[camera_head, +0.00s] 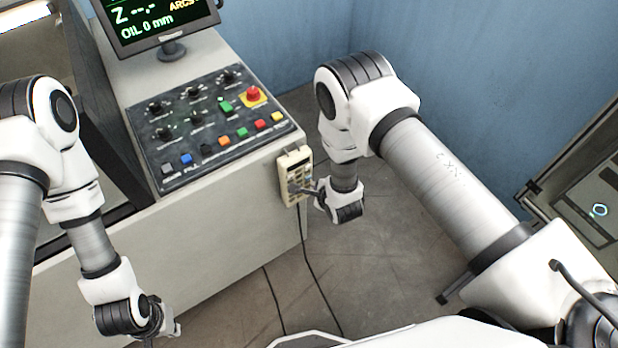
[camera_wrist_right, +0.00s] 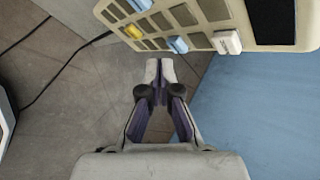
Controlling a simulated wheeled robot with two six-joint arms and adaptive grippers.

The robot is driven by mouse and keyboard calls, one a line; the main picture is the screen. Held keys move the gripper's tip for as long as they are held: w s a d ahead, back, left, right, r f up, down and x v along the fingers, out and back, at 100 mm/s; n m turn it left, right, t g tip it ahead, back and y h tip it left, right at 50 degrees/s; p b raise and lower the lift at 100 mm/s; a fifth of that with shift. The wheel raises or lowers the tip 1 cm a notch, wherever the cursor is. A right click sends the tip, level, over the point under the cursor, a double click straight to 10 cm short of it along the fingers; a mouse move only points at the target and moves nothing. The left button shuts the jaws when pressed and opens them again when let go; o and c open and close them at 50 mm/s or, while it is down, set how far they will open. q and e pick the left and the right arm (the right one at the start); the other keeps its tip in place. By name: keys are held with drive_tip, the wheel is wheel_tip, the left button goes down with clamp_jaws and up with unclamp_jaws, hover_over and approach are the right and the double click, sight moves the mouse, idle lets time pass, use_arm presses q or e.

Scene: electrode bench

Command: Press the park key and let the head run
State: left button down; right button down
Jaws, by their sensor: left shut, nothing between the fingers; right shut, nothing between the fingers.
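A beige hand pendant (camera_head: 294,163) hangs on the cabinet's front corner. In the right wrist view the pendant (camera_wrist_right: 215,8) crosses the top, with a yellow key, two blue keys, a white key and several grey-brown keys. Which one is the park key I cannot read. My right gripper (camera_head: 303,188) is shut and empty at the pendant's lower part. In the right wrist view its fingertips (camera_wrist_right: 160,68) are together just below the keys, seemingly apart from them. My left gripper (camera_head: 168,326) is shut and empty low at the left, away from the pendant.
The control panel (camera_head: 210,122) on the cabinet top has coloured buttons, knobs and a red emergency stop (camera_head: 253,95). The monitor (camera_head: 158,20) behind it reads "Z --.-" and "OIL 0 mm". Cables (camera_head: 312,262) hang to the floor. A blue wall (camera_head: 450,50) stands behind.

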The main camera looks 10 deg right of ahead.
idle(0.7)
drive_tip(key=shift+w+a, duration=0.15)
drive_tip(key=shift+w, duration=0.25)
